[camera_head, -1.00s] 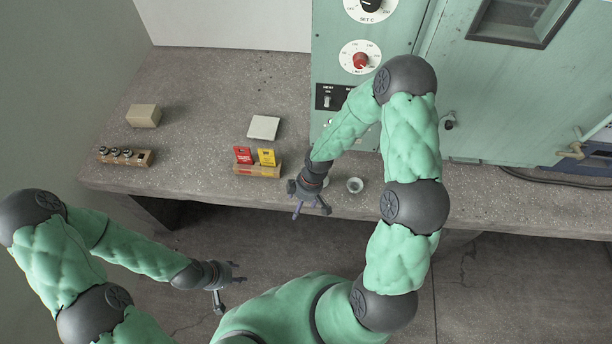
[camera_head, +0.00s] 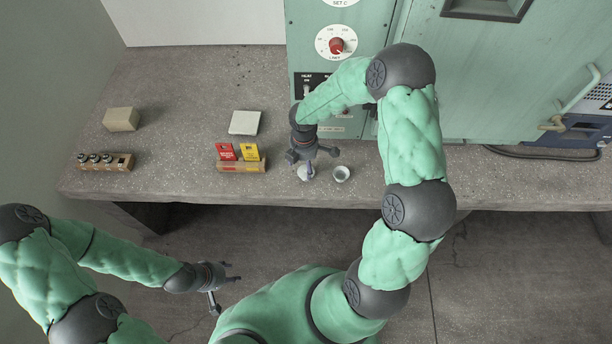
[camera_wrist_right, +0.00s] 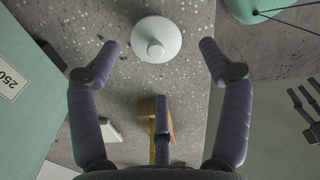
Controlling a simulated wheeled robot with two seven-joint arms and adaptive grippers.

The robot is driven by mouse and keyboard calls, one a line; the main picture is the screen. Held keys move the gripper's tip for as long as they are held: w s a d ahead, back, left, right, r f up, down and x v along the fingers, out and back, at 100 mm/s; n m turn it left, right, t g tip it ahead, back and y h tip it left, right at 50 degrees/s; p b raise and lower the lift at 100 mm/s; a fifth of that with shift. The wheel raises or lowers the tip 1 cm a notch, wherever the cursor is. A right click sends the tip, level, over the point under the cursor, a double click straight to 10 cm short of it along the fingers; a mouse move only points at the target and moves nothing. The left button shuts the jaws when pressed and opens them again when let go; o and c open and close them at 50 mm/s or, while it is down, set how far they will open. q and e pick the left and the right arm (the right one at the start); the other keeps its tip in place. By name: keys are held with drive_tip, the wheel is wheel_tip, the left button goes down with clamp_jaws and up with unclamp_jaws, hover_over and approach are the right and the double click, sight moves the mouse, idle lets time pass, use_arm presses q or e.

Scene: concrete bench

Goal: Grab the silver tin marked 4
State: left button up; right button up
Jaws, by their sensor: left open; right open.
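I cannot make out a silver tin marked 4. A wooden block (camera_head: 105,168) at the bench's far left holds small round silver-and-dark pieces; any markings on them are too small to read. My right gripper (camera_head: 303,168) is open at the bench's front edge, pointing down. A small white round piece with a raised centre (camera_wrist_right: 157,40) lies beyond its fingertips in the right wrist view, not held. A small pale cup (camera_head: 341,173) stands just right of that gripper. My left gripper (camera_head: 222,290) is open and empty, in front of the bench and below its top.
A wooden holder (camera_head: 241,168) with red and yellow cards stands left of my right gripper. A white square slab (camera_head: 245,122) lies behind it, and a beige block (camera_head: 121,119) sits at the back left. A green cabinet (camera_head: 470,80) stands behind on the right.

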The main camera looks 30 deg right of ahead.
sight(304, 169)
wheel_tip(304, 169, down, 7)
drive_tip(key=b, duration=0.2)
drive_tip(key=shift+w+r+b, duration=0.15)
drive_tip(key=shift+r+b, duration=0.05)
drive_tip(key=shift+b, duration=0.15)
drive_tip(key=c, duration=1.2)
drive_tip(key=shift+c, duration=0.2)
